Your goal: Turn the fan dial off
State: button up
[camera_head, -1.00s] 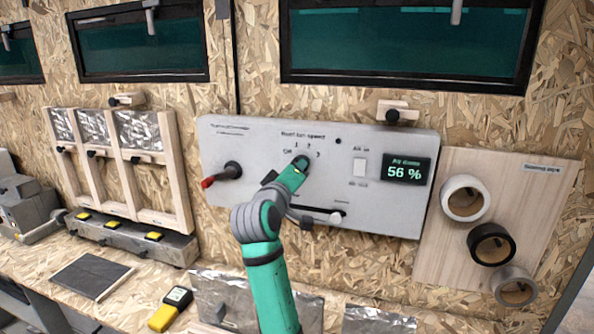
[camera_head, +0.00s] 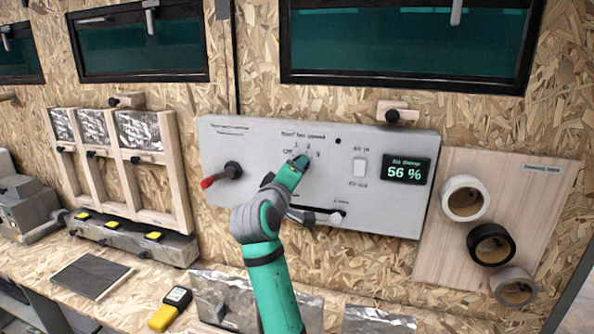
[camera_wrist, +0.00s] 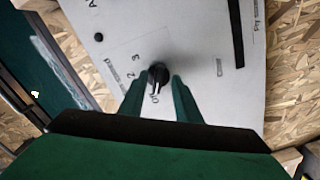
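The fan dial is a round black knob (camera_wrist: 157,74) with a white pointer line, on a pale grey control panel (camera_head: 255,135) on the wall. In the wrist view its pointer faces the label that looks like Off, away from the 2 and 3. My gripper (camera_wrist: 158,86) is open, with one green finger on each side of the knob. I cannot tell whether the fingers touch it. In the head view my gripper (camera_head: 298,162) is at the panel under the fan speed label and hides most of the dial.
The panel also holds a red-tipped lever (camera_head: 222,174), a white switch (camera_head: 360,167), a slider knob (camera_head: 336,217) and a display reading 56 % (camera_head: 405,171). Tape rolls (camera_head: 465,198) hang at the right. A yellow meter (camera_head: 170,308) lies on the bench below.

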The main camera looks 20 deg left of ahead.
jog(key=shift+r, duration=0.1)
jog(key=s, duration=1)
jog(key=shift+s+a, duration=0.2)
jog(key=shift+s, duration=0.2)
